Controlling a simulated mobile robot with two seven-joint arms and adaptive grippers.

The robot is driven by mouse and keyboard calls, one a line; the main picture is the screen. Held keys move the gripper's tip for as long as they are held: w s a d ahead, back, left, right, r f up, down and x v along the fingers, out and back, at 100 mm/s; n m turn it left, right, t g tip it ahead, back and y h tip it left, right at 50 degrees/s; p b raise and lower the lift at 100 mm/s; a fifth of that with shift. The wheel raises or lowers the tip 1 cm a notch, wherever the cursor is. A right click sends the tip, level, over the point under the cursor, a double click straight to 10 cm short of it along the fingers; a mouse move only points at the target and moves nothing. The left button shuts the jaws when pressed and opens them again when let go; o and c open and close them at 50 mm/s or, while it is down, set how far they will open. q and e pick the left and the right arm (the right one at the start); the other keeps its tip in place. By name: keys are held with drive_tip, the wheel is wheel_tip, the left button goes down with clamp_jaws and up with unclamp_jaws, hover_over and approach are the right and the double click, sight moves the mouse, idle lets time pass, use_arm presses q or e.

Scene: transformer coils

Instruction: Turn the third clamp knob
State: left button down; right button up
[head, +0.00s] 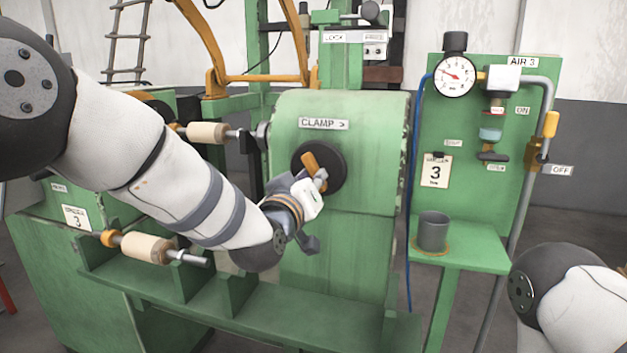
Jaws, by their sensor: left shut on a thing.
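The clamp knob (337,163) is a round black disc with an orange-brown bar across it, on the front of the green machine housing below a "CLAMP >" label (324,124). My left gripper (318,182) reaches in from the left and is shut on the knob's bar at its lower right end. The gripper hides the lower left part of the disc. Of my right arm only a link shows at the lower right; its gripper is out of view.
Coil spools on shafts (207,133) (145,247) lie left, near my left arm. A green panel (435,105) at right carries a gauge (455,75), valves and an orange lever (550,125). A grey cup (433,231) stands on its shelf (470,255).

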use_arm(q)
drive_tip(key=shift+m, duration=0.7)
drive_tip(key=c, duration=1.6)
unclamp_jaws()
drive_tip(key=shift+o, duration=0.2)
drive_tip(key=shift+a, duration=0.1)
drive_tip(key=v, duration=1.2)
